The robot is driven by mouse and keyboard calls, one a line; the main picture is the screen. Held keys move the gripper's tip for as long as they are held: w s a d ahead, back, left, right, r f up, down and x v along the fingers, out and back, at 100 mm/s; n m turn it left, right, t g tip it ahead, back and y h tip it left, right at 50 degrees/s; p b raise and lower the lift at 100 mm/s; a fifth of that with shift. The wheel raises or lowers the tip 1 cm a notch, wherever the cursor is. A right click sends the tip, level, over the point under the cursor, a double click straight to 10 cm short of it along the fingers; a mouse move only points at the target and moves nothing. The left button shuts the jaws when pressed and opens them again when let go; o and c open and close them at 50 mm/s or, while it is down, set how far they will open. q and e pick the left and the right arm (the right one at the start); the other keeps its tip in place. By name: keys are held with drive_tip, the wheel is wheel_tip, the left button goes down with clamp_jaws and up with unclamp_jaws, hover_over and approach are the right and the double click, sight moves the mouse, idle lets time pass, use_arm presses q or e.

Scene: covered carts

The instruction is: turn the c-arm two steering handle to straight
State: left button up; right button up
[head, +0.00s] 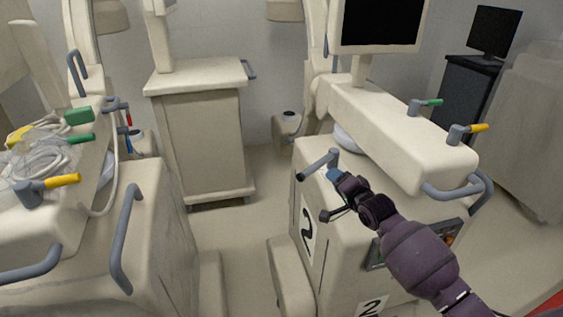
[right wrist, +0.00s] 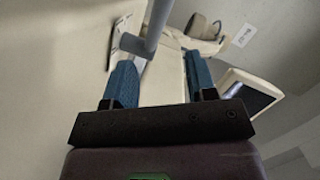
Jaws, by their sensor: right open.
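C-arm two is the cream cart marked with a black "2" (head: 307,226). Its grey steering handle (head: 314,167) stands on top of the lower body, its bar slanting toward the front left. My right gripper (head: 334,175) is just to the right of and below the handle, open and empty. In the right wrist view the handle (right wrist: 152,28) lies ahead of the two blue fingers (right wrist: 160,78), nearer the left fingertip. I cannot tell whether finger and handle touch. My left gripper is not in view.
C-arm two's upper arm (head: 390,125) overhangs on the right, with a green lever (head: 432,102), a yellow lever (head: 478,128) and a grey push bar (head: 452,190). Another cart with cables (head: 40,155) stands left. A cabinet (head: 205,135) is behind. Floor (head: 230,235) between is clear.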

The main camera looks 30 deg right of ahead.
sight(316, 167)
drive_tip(key=w+m, duration=0.1)
drive_tip(key=w, duration=0.2)
drive_tip(key=w+f+m+b, duration=0.1)
drive_tip(key=w+m, duration=0.1)
drive_tip(key=w, duration=0.2)
drive_tip(key=w+f+m+b, duration=0.1)
drive_tip(key=w, duration=0.2)
drive_tip(key=shift+w+a+f+m, duration=0.25)
drive_tip(key=shift+m, duration=0.15)
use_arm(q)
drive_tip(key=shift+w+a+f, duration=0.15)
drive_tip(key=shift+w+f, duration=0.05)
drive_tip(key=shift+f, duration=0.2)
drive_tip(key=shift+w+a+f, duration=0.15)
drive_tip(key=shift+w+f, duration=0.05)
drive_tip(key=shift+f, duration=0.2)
use_arm(e)
drive_tip(key=shift+w, duration=0.6)
clamp_jaws()
